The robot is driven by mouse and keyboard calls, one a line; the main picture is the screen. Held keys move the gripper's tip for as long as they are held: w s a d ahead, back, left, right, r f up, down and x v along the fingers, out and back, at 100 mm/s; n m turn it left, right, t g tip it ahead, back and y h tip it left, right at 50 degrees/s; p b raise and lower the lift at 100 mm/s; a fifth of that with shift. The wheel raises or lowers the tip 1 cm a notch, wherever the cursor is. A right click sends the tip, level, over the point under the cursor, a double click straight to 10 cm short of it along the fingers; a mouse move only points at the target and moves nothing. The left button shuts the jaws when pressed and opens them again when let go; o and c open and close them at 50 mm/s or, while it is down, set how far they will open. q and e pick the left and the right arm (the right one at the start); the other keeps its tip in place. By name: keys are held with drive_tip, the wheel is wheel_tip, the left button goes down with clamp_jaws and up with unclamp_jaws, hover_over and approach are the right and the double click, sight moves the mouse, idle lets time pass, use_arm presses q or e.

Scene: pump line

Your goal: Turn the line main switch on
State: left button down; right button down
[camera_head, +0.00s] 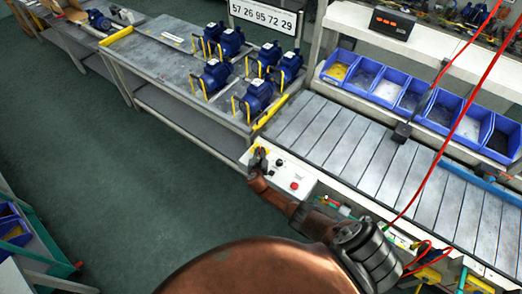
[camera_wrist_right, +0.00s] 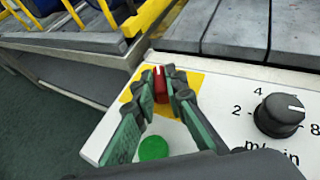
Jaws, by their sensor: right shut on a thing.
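The main switch is a red rotary handle (camera_wrist_right: 160,86) on a yellow square plate (camera_wrist_right: 193,78), with a white mark along its top. It sits at the left end of the white control panel (camera_head: 313,184). My right gripper (camera_head: 259,152) reaches the panel. In the right wrist view its two green-and-dark fingers (camera_wrist_right: 161,88) stand on either side of the red handle and are shut on it. In the head view the gripper largely hides the switch. My left gripper is not in view.
A green button (camera_wrist_right: 153,148) and a black dial knob (camera_wrist_right: 280,114) are near the switch. A red button (camera_head: 295,186) is farther right. The slatted conveyor (camera_head: 345,150) lies behind the panel. Blue pumps (camera_head: 256,97) stand on the bench behind. Red hoses (camera_head: 447,140) hang at right.

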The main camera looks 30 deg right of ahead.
drive_tip(key=shift+w+a+m+g+h+b, duration=0.15)
drive_tip(key=shift+w+m+g+h+b, duration=0.2)
drive_tip(key=shift+m+h, duration=0.25)
drive_tip(key=m+g+h+b, duration=0.3)
drive_tip(key=m+g+b, duration=0.1)
drive_tip(key=b, duration=0.2)
drive_tip(key=shift+w, duration=0.15)
drive_tip(key=shift+r+m+g+h+b, duration=0.2)
drive_tip(key=shift+m+g+h+b, duration=0.2)
drive_tip(key=shift+m+g+b, duration=0.5)
drive_tip(key=shift+t, duration=0.25)
drive_tip(key=c, duration=2)
unclamp_jaws()
drive_tip(key=shift+a, duration=0.1)
drive_tip(key=shift+o, duration=0.2)
drive_tip(key=shift+f, duration=0.1)
drive_tip(key=shift+a, duration=0.15)
drive_tip(key=v, duration=1.2)
